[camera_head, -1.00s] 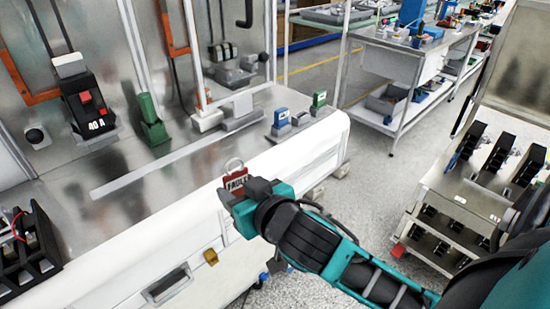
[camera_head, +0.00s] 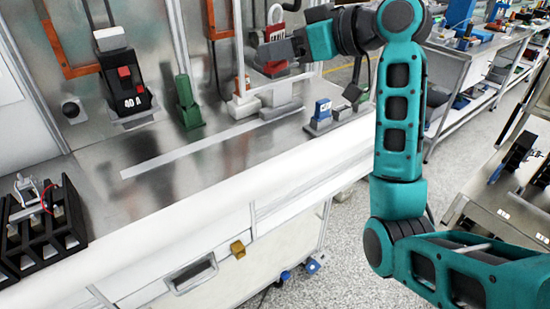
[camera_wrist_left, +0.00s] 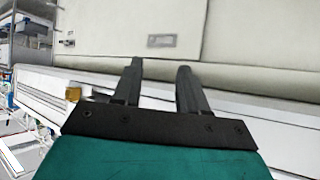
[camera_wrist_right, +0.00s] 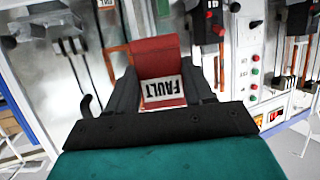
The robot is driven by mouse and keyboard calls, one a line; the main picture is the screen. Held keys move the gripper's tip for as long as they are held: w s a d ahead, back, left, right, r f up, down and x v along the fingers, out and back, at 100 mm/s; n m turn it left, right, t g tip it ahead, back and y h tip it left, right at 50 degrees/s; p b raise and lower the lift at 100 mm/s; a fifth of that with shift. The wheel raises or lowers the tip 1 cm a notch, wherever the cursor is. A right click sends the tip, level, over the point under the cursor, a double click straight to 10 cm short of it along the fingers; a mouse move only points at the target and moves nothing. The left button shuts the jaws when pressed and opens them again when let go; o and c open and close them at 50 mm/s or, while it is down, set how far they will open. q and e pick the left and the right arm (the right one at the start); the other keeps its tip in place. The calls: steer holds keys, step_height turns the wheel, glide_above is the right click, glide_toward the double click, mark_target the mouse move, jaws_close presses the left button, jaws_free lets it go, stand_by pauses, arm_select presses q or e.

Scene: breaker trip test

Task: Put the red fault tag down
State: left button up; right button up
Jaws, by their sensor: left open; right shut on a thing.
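The red fault tag (camera_head: 272,69), with a metal loop on top, is in my right gripper (camera_head: 280,49) in the head view. The gripper is shut on it and holds it upright near the panel, over the back part of the bench top. In the right wrist view the tag (camera_wrist_right: 155,53) sits between the two fingers, its white FAULT label facing the camera. The gripper covers part of the tag, and I cannot tell whether its bottom touches anything. My left gripper (camera_wrist_left: 158,88) is open and empty in the left wrist view, in front of pale surfaces.
A black 40 A breaker (camera_head: 125,85) stands on the left of the bench (camera_head: 140,205), beside a green block (camera_head: 188,104). A blue tag (camera_head: 322,109) is on a grey holder at the right. A black rack (camera_head: 42,240) lies at front left. The front bench strip is clear.

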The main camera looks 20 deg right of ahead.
steer(key=shift+g+y, duration=0.3)
steer(key=f+b, duration=0.1)
steer(key=f, duration=1.2)
steer(key=shift+s+a+f+b, duration=0.1)
steer(key=shift+a+f+b, duration=0.1)
steer(key=shift+f+b, duration=0.45)
steer(key=shift+f, duration=2.3)
steer(key=shift+f, duration=0.15)
steer(key=o, duration=1.2)
